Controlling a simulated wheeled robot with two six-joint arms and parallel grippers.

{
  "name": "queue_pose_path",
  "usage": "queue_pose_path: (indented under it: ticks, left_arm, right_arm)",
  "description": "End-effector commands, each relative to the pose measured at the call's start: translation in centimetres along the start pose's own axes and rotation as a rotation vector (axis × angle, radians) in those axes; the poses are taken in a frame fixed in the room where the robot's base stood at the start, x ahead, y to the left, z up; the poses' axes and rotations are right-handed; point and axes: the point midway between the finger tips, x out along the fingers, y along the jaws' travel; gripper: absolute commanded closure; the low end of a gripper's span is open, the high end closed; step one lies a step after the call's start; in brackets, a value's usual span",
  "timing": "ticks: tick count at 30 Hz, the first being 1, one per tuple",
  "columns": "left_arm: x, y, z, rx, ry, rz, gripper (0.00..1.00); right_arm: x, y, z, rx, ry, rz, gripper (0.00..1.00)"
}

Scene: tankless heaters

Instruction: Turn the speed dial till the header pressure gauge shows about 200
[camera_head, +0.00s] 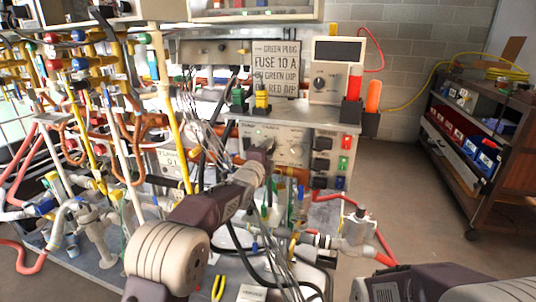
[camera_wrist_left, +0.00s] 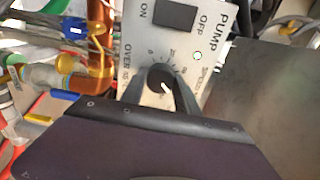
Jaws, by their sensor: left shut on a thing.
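The speed dial (camera_wrist_left: 160,78) is a round black knob with a white pointer line, on a pale panel marked PUMP and SPEED in the left wrist view. The pointer line slants toward the lower right. My left gripper (camera_wrist_left: 160,88) has one finger on each side of the dial and is shut on it. In the head view my left gripper (camera_head: 268,148) reaches the front of the bench panel and hides the dial. I cannot pick out the header pressure gauge in either view. My right gripper is not in view.
A black ON/OFF switch (camera_wrist_left: 175,14) is above the dial. Pipes and valves crowd the left; cables hang beside my left arm. A box with a dark display (camera_head: 338,50) stands on the bench. A shelf cart (camera_head: 470,150) is at right, with bare floor before it.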

Motion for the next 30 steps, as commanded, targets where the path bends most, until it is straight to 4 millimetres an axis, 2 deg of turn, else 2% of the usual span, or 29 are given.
queue_pose_path:
  ticks: [18,19,21,30]
  left_arm:
    - [0.0,0.21,-0.04,0.034,0.001,0.005,1.0]
    - [0.0,0.21,-0.04,0.034,0.001,0.005,0.54]
    - [0.0,0.19,-0.03,0.034,0.001,0.004,0.41]
    - [-0.06,0.06,-0.01,0.034,0.0,0.002,0.41]
  right_arm:
    - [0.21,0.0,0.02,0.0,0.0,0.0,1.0]
    - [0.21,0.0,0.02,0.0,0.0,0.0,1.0]
    - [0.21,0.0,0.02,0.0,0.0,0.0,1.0]
    - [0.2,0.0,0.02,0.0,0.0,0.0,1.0]
